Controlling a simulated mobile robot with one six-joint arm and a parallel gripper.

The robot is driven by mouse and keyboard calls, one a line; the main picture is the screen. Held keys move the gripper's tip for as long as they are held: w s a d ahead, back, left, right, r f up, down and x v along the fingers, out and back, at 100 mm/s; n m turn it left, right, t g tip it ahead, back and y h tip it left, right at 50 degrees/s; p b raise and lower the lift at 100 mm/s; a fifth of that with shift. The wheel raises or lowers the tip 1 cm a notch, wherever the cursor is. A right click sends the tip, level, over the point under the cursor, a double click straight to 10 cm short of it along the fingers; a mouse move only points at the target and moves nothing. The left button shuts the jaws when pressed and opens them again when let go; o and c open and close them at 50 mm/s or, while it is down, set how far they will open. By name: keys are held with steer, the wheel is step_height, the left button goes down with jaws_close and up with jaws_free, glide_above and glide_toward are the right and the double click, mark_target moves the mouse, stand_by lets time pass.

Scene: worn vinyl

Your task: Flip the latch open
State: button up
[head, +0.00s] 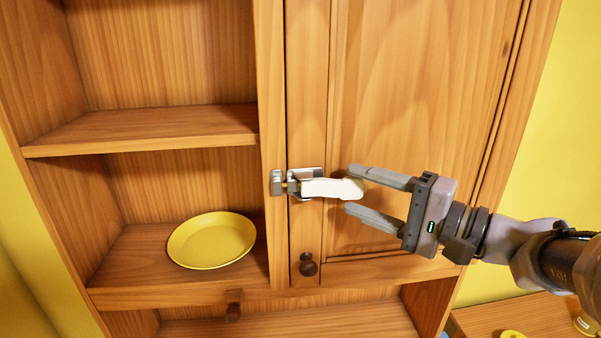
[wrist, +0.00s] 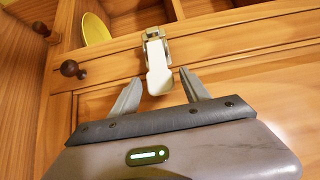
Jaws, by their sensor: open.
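The latch (head: 331,188) is mounted at the left edge of the wooden cabinet door (head: 425,110). It has a white lever pointing right and metal parts that reach across to the frame on the left. My gripper (head: 352,190) is open and comes from the right, its fingertips near the lever's free end. In the wrist view the lever (wrist: 159,75) points down toward the gap between the two open fingers (wrist: 160,82). I see nothing held. I cannot tell whether a finger touches the lever.
A dark round knob (head: 308,264) sits on the door below the latch. Open shelves on the left hold a yellow plate (head: 212,241). Another small knob (head: 233,306) is lower down. A wooden surface (head: 530,318) with yellow items stands at the lower right.

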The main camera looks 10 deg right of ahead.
mark_target(332, 188)
steer(key=shift+x, duration=1.4)
jaws_close()
stand_by(0.4)
